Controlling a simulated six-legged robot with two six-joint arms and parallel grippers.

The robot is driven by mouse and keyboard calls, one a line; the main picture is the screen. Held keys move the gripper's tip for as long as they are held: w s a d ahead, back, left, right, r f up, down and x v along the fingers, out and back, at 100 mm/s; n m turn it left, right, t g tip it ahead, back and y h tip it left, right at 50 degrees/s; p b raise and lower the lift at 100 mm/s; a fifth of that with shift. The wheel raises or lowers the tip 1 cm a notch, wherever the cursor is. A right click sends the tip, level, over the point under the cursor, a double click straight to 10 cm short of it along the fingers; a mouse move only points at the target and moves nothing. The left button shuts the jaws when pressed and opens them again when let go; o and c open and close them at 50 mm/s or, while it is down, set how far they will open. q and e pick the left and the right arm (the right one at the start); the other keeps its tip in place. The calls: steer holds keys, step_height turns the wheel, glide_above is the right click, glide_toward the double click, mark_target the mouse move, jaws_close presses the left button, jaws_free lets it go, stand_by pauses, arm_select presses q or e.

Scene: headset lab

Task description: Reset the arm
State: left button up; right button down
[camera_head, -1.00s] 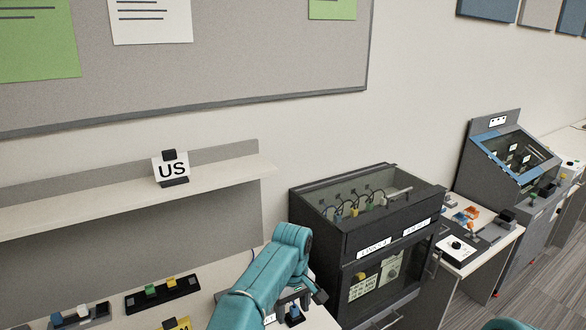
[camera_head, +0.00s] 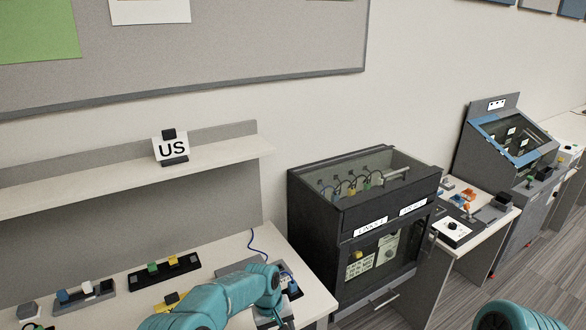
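My teal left arm reaches in from the bottom, over the front right of the white workbench (camera_head: 316,291). Its gripper (camera_head: 274,318) points down at the lower edge of the picture, partly cut off and partly hidden by the arm's last link; whether its fingers are apart does not show. A small dark holder with a blue piece (camera_head: 289,283) stands on the bench just beside the wrist, to the right. Only a rounded teal part of my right arm shows at the lower right corner, and its gripper is out of the picture.
Trays with coloured blocks (camera_head: 164,271) line the bench's left part. A shelf with a "US" sign (camera_head: 172,149) is above. A dark cabinet (camera_head: 315,225) stands right of the bench. A side table (camera_head: 483,236) and a blue-framed machine (camera_head: 510,137) are further right.

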arm_select(q)
steer(key=s+a+f+h, duration=0.1)
steer(key=s+a+f, duration=0.2)
steer(key=s+f, duration=0.4)
steer(key=s+a+f+b, duration=0.1)
steer(key=s+a, duration=0.1)
steer(key=s, duration=1)
steer(key=s+a+f+m+h+b, duration=0.1)
steer(key=s+a+f, duration=0.1)
steer(key=s, duration=0.9)
steer(key=shift+s+a+t, duration=0.3)
steer(key=shift+s+a, duration=0.05)
steer(key=shift+a, duration=0.25)
arm_select(e)
steer(key=shift+w+f, duration=0.2)
steer(key=shift+f, duration=0.95)
